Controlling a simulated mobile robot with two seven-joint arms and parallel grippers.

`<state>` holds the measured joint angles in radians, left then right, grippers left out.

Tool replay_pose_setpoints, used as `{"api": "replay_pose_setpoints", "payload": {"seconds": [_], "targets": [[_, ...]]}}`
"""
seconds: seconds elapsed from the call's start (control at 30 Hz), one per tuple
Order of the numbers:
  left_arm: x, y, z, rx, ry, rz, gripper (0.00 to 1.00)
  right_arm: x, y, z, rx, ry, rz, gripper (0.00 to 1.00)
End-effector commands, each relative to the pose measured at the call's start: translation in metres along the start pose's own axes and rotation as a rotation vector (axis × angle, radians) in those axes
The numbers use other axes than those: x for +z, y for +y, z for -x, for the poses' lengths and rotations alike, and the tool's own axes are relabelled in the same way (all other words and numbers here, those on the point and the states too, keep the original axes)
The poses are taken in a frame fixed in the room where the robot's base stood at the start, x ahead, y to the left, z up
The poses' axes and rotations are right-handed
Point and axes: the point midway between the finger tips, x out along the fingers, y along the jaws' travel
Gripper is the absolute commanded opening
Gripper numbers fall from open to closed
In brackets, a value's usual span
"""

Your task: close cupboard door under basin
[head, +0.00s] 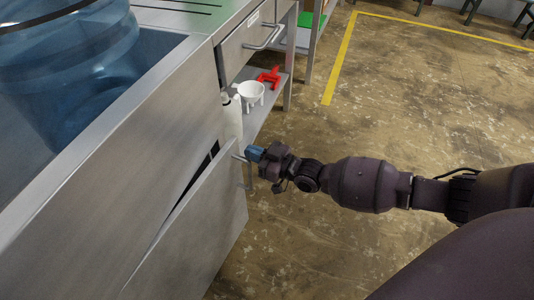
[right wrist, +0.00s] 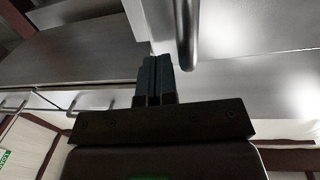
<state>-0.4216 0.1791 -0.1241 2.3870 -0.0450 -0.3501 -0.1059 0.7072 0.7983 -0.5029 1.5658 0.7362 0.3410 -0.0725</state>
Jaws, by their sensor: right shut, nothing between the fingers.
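The cupboard door (head: 196,232) under the steel basin (head: 172,58) stands partly open, with a dark gap (head: 197,172) along its upper edge. Its bar handle (head: 248,172) is near the door's right upper corner and also appears to show in the right wrist view (right wrist: 186,35). My right gripper (head: 256,153) is shut and empty, with its blue-grey fingertips close to the handle's upper end. In the right wrist view its fingers (right wrist: 155,75) are together just left of the bar. I cannot tell whether they touch the door. My left gripper is not in view.
A large blue water jug (head: 70,65) is in the basin. A drawer (head: 245,42) sits right of it, above a shelf with a white bottle (head: 232,115), a white funnel (head: 250,91) and a red object (head: 270,76). The floor (head: 400,110) at right is clear.

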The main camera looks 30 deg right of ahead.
Motion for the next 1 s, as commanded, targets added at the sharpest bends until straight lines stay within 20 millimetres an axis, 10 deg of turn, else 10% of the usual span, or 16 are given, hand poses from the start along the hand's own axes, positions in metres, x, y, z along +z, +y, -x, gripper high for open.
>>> {"api": "replay_pose_setpoints", "payload": {"seconds": [0.73, 1.0], "targets": [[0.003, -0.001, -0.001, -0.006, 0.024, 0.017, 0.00, 0.001, 0.000, -0.029, 0.000, 0.000, 0.000, 0.00], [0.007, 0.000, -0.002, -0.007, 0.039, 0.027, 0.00, 0.004, -0.001, -0.070, 0.000, 0.000, -0.003, 0.00]]}}
